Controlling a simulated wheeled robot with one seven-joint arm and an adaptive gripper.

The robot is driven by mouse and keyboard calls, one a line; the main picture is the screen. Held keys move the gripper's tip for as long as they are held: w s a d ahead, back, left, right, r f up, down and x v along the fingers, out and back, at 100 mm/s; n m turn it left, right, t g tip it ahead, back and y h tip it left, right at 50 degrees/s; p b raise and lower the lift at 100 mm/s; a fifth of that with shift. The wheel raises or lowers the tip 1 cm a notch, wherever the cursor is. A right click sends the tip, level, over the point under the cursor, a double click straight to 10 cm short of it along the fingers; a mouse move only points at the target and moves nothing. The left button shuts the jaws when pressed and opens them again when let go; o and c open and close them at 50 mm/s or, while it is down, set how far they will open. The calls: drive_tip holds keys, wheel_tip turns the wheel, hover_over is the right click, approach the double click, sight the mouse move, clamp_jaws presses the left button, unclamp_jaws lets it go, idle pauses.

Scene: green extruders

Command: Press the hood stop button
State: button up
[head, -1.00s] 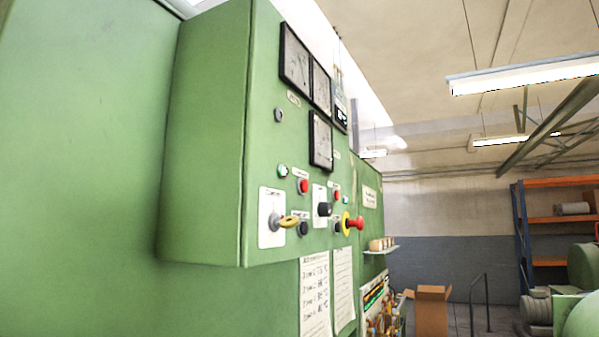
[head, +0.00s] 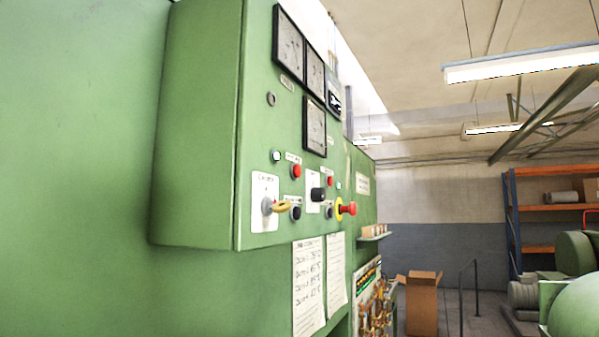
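A green control cabinet (head: 195,130) stands out from a green wall on the left. Its panel carries two small red buttons (head: 296,171) and (head: 328,182), each with a dark button below it, one (head: 296,213) at the left and one (head: 329,212) at the right. The labels are too small to read, so I cannot tell which is the hood stop button. A large red mushroom button (head: 348,208) with a yellow collar sticks out at the right. A yellow-handled switch (head: 275,206) and a black knob (head: 318,193) sit on white plates. My gripper is not in view.
Dark-framed meters (head: 290,50) are above the buttons, and paper sheets (head: 309,285) hang below. A small shelf (head: 376,237), a cardboard box (head: 421,305), a railing and an orange-and-blue rack (head: 511,215) are beyond. Green machinery (head: 575,305) is at the lower right.

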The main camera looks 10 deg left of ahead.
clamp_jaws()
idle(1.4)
